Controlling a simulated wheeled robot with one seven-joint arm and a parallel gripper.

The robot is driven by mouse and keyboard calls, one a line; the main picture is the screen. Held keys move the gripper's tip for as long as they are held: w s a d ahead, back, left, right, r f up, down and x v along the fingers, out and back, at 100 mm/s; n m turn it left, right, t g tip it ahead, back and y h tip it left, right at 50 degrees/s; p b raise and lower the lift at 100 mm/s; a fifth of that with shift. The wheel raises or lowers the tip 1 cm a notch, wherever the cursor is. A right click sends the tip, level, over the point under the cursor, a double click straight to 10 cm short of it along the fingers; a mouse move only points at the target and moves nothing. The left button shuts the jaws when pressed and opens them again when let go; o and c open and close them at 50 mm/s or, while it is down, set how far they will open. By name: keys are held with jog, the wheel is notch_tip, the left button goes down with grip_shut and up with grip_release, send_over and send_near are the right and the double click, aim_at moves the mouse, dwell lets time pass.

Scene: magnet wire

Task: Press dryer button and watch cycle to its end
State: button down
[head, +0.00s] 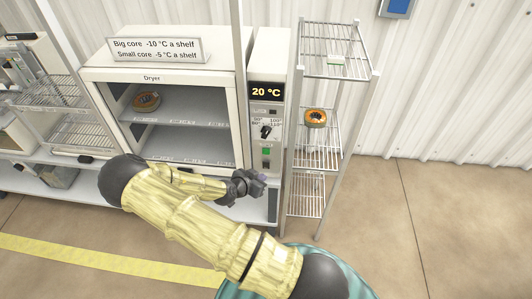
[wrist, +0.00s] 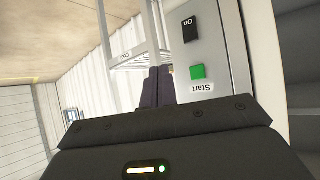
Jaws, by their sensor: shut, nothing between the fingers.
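The dryer (head: 165,78) is a white cabinet with shelves showing inside; I cannot tell whether clear glass covers its front. An orange-brown wire core (head: 147,100) sits on its upper shelf at the left. The control panel (head: 268,75) on its right reads 20 °C and has a black dial (head: 266,131). My gripper (head: 259,181) is shut and empty, low in front of the panel. Its dark fingers (wrist: 159,86) appear beside the button, apart from it.
A wire rack (head: 335,72) stands close to the panel's right and holds another core (head: 315,117) on its middle shelf. A sign (head: 155,50) on the dryer gives shelf temperature drops. Another shelf unit (head: 70,92) stands at the left. The floor at the right is clear.

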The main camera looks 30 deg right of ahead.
jog(key=b, duration=0.2)
send_near(268, 154)
jog(key=shift+w+d+f, duration=0.2)
jog(key=shift+d+f, duration=0.8)
jog(key=shift+w+d+f, duration=0.15)
jog(key=shift+d+f, duration=0.8)
jog(key=shift+w, duration=0.1)
dwell(0.6)
jog(key=shift+w+d, duration=0.25)
jog(key=shift+w+d+b, duration=0.2)
jog(key=shift+w+b, duration=0.15)
dwell(1.0)
jog(key=shift+s+a, duration=0.5)
jog(key=shift+s, duration=0.2)
